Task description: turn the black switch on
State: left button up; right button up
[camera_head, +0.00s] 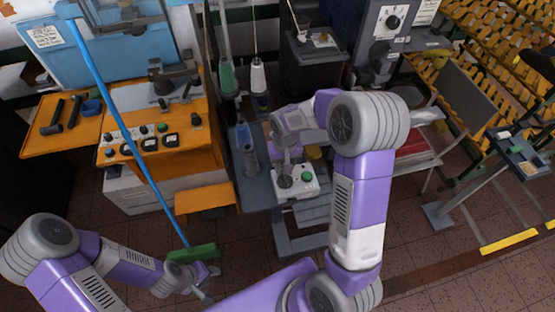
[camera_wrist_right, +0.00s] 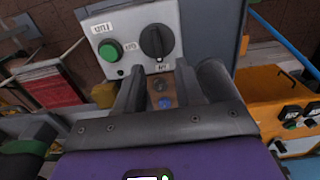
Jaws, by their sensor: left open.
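The black switch (camera_wrist_right: 156,42) is a round knob with a raised grip bar on a light grey control box (camera_wrist_right: 195,22). It sits beside a green button (camera_wrist_right: 110,50), with small labels around it. My left gripper (camera_head: 202,292) is open and empty, low at the left, away from the box.
An orange machine bench (camera_head: 180,150) with knobs and gauges stands to the left. A blue-handled broom with a green head (camera_head: 195,253) leans in front of it. Shelves of yellow shoe lasts (camera_head: 490,60) fill the right. The tiled floor at front right is clear.

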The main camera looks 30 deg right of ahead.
aim_at(285, 178)
jog(key=shift+w+d+f, duration=0.15)
jog(key=shift+f, duration=0.1)
jog(key=shift+s+f, duration=0.35)
jog(key=shift+f, duration=0.25)
jog(key=shift+s+f, duration=0.3)
jog(key=shift+f, duration=0.25)
jog(key=f, duration=0.4)
jog(key=shift+w, duration=0.2)
jog(key=shift+s, duration=0.1)
grip_shut()
